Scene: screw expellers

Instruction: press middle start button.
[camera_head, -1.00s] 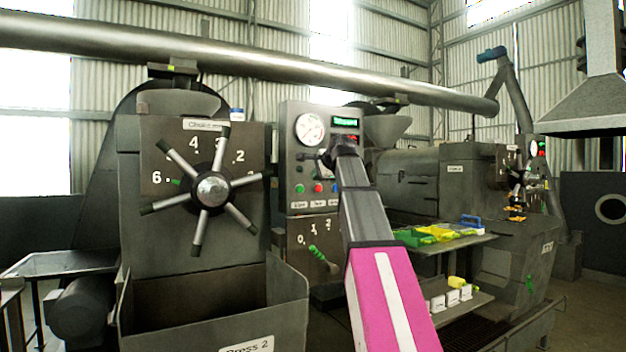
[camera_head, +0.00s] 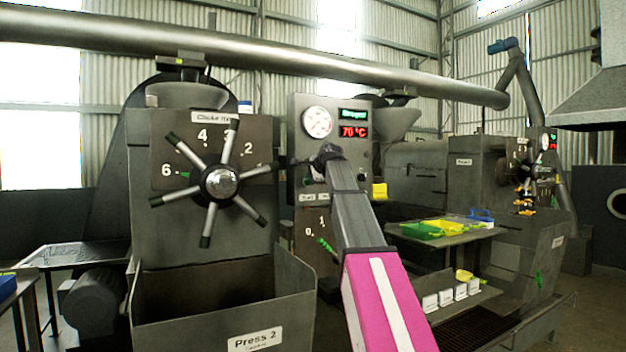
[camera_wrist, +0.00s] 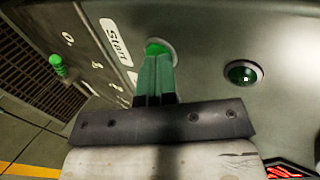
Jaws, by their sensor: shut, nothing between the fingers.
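The control panel (camera_head: 297,130) stands between the two presses, with a round gauge (camera_head: 317,121) and a lit display (camera_head: 354,132). In the wrist view my gripper (camera_wrist: 157,58) is shut and empty. Its green fingertips are at a green button (camera_wrist: 155,46) beside a label reading Start (camera_wrist: 115,41). They cover much of the button, and I cannot tell whether it is pushed in. A second, darker green button (camera_wrist: 243,74) sits to the right, clear of the fingers.
A six-spoked wheel (camera_head: 221,182) is left of the panel, its spokes reaching close to my wrist. A green-handled lever (camera_wrist: 58,66) is on the panel's lower part. A yellow box (camera_head: 379,191) and a tray shelf (camera_head: 480,237) are to the right.

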